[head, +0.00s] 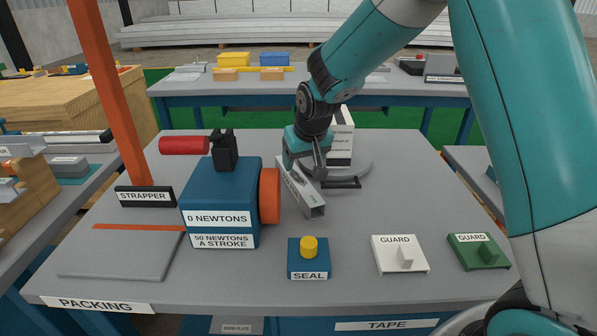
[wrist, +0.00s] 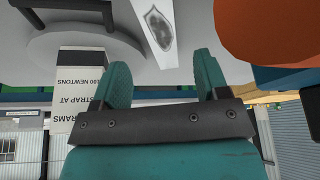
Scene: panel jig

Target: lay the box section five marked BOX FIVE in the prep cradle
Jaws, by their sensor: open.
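A pale grey metal box section (head: 301,192), open at its near end, lies at a slant on the packing bench (head: 355,232) in the head view. No name on it is readable. In the wrist view the box section (wrist: 152,25) has a dark mark on its face and ends close in front of my fingers. My gripper (head: 308,164) is directly over the section's far part in the head view. In the wrist view my gripper (wrist: 162,62) has its two teal fingers apart, with nothing clearly clamped. I cannot tell whether they touch the section. No prep cradle can be identified.
A blue strapper (head: 220,195) with an orange disc stands close left of the section. A round grey plate (head: 357,168) with a dark bar and white labelled box (head: 341,140) is behind right. A SEAL button (head: 308,258) and GUARD blocks (head: 400,255) are in front.

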